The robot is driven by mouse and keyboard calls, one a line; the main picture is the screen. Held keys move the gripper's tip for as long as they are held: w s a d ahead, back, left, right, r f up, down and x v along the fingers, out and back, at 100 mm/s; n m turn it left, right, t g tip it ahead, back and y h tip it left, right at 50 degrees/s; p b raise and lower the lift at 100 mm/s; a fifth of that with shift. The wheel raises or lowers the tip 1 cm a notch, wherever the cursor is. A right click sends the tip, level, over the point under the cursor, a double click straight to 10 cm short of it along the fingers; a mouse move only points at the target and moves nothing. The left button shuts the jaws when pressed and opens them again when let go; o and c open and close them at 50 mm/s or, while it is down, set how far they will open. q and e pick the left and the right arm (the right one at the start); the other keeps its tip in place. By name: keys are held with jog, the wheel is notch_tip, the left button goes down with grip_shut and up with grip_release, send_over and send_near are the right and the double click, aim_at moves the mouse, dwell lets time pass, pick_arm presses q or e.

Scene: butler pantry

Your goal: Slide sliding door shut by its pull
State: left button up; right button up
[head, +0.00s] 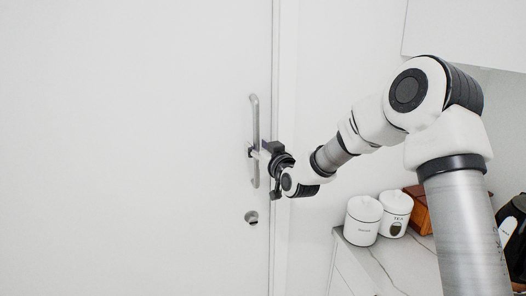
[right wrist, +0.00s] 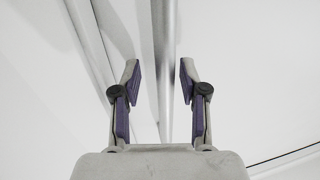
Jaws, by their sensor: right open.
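The white sliding door (head: 130,150) fills the left and middle of the head view. Its pull is a vertical metal bar (head: 254,115) near the door's right edge, with a round metal fitting (head: 251,217) below it. My right gripper (head: 255,151) is at the bar's middle. In the right wrist view, the two fingers of my right gripper (right wrist: 160,85) are open, and the bar (right wrist: 164,60) runs between them with a gap on each side. My left gripper is in neither view.
A counter (head: 385,262) at the lower right holds two white lidded canisters, one in front (head: 363,220) and one behind (head: 396,212). A brown wooden box (head: 420,208) and a black appliance (head: 514,235) stand beside them. The door's front is clear on the left.

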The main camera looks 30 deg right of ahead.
jog(key=s, duration=1.1)
jog(key=shift+s+a+f, duration=0.15)
jog(key=shift+s+a, duration=0.05)
jog(key=shift+a, duration=0.15)
jog(key=s+a+f+n+g+y, duration=0.1)
jog(key=s+a+f+g, duration=0.25)
jog(key=f, duration=0.85)
jog(key=s+a+f+n+g, duration=0.2)
jog(key=s+a+f+g, duration=0.15)
jog(key=f, duration=0.85)
jog(key=s+a+f+n+g+y, duration=0.15)
jog(key=s+f, duration=0.25)
jog(key=f, duration=0.7)
jog(key=s+a+f+m+g, duration=0.2)
jog(key=s+f+g, duration=0.2)
jog(key=s, duration=0.7)
jog(key=s+a+f+m+g, duration=0.2)
jog(key=s+f+g, duration=0.3)
jog(key=s+f, duration=0.3)
jog(key=s+h, duration=0.1)
jog(key=s, duration=0.3)
jog(key=shift+a, duration=0.3)
